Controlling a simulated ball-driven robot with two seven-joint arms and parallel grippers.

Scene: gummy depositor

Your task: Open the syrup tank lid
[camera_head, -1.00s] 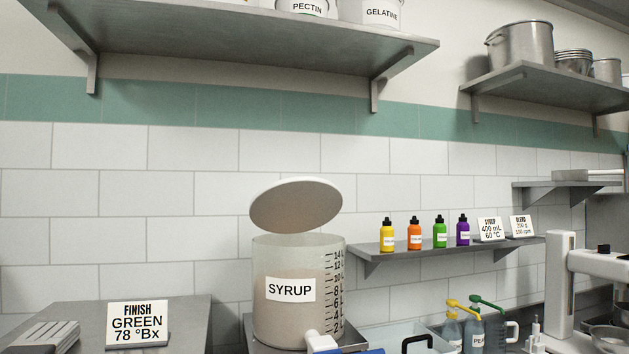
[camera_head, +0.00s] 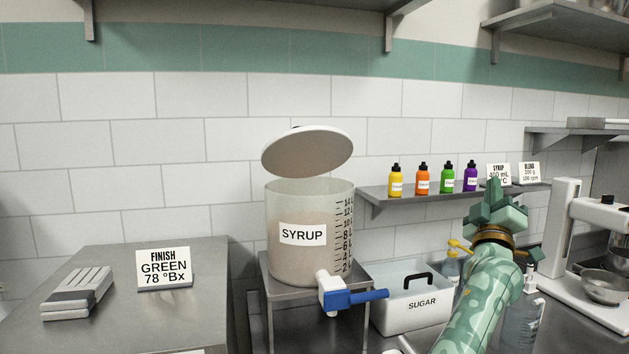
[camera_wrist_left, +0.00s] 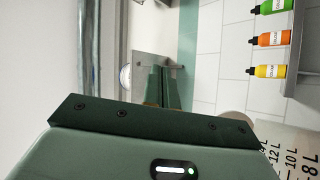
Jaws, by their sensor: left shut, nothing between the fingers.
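The syrup tank (camera_head: 300,250) is a clear round container with a SYRUP label and a printed scale, standing on a metal stand. Its round lid (camera_head: 308,152) is raised and tilted above the open rim, with its pale underside showing. My left gripper (camera_head: 490,200) is to the right of the tank, apart from it, pointing up in front of the small bottle shelf. It is shut and empty. In the left wrist view, its fingers (camera_wrist_left: 165,88) are together, and part of the tank (camera_wrist_left: 288,145) shows at the lower right. My right gripper is out of view.
A blue-handled tap (camera_head: 350,294) sticks out from the tank's lower front. A SUGAR bin (camera_head: 410,312) stands to its right. Small coloured bottles (camera_head: 422,180) line the wall shelf. A FINISH sign (camera_head: 164,268) stands on the left counter, which has clear room.

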